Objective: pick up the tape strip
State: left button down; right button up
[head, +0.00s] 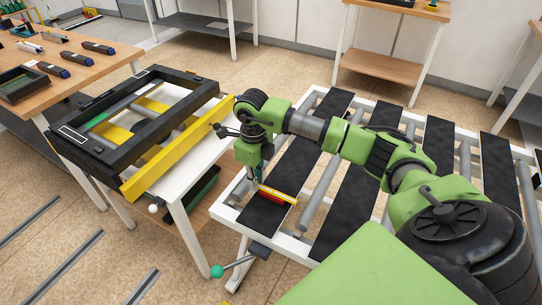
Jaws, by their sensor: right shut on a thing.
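The tape strip (280,196), a short red and yellow bar, is over a black slat near the left end of the roller table. My right gripper (260,182) points down and is shut on the strip's left end; its fingertips are small and partly hidden. I cannot tell whether the strip touches the slat or is just above it. My right arm comes in from the right across the roller table. My left gripper is out of view.
The roller table (313,247) has a white frame, black slats and grey rollers. Left of it, a white table (190,180) bears a black frame (60,155) and a long yellow bar (178,150). A wooden bench (85,72) with several tools stands at the far left.

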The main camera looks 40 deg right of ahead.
jog(key=shift+r, duration=0.1)
jog(key=shift+r+p, duration=0.3)
jog(key=shift+p, duration=0.05)
notch_tip(320, 180, up, 3)
jog(key=shift+w+f+b, duration=0.1)
jog(key=shift+b, duration=1.15)
jog(key=s+a+r, duration=0.2)
jog(key=a+r, duration=1.2)
jog(key=shift+f, duration=0.1)
